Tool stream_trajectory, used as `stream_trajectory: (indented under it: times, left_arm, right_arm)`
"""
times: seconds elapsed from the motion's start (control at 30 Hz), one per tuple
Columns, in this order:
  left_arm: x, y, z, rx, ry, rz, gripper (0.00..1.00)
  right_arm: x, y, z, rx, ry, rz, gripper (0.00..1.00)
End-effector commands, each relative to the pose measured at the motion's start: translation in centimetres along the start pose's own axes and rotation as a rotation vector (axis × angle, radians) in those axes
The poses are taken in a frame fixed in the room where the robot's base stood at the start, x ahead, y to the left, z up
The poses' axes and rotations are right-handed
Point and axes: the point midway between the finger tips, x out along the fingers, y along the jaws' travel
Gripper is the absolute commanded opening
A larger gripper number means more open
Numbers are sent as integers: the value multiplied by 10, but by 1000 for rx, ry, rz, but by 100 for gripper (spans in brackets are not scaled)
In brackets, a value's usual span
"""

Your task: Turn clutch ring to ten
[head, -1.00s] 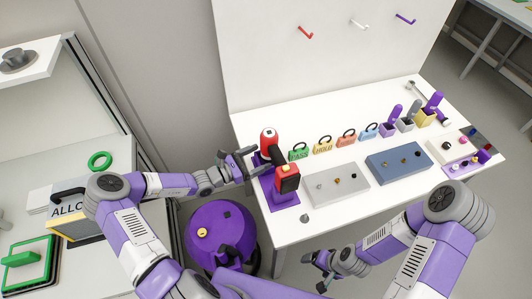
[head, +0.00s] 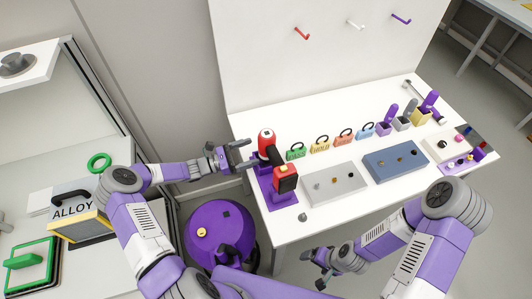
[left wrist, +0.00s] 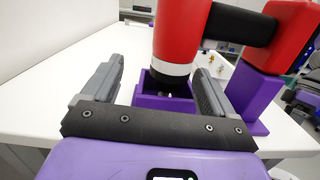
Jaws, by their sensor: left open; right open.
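A red power drill (head: 266,140) stands nose-down in a purple holder (head: 283,200) at the table's left end. In the left wrist view, the drill (left wrist: 182,30) has a white band (left wrist: 172,69) and a dark nose piece (left wrist: 170,80) just above the holder (left wrist: 165,103). Any clutch numbers are not readable. My left gripper (head: 246,160) is open beside the drill's barrel. In the left wrist view, its fingers (left wrist: 158,90) are spread to either side of the nose, holding nothing. My right gripper (head: 318,268) is open and empty, off the table's front edge.
A grey panel (head: 350,190) and a blue panel (head: 380,170) with small knobs lie right of the drill. Several coloured padlock-shaped tags (head: 320,145) stand behind them. A purple round stool-like body (head: 217,222) sits below my left arm. The front table strip is mostly clear.

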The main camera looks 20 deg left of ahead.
Motion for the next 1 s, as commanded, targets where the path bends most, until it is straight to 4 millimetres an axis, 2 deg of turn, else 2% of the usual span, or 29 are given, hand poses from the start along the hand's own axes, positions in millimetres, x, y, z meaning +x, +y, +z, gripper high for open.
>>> stream_trajectory:
  times: [0.2,0.5,0.9,1.0]
  left_arm:
    - [3,4,-4,-20,36,-208,87]
    - [4,1,-9,-52,86,-318,87]
    - [58,-17,-14,-51,86,-317,87]
    - [66,-19,-14,-52,85,-316,87]
  right_arm:
    - [-6,-2,0,0,0,0,87]
    - [-8,-3,0,0,0,0,87]
    - [-7,-3,0,0,0,0,87]
    - [-7,-2,0,0,0,0,87]
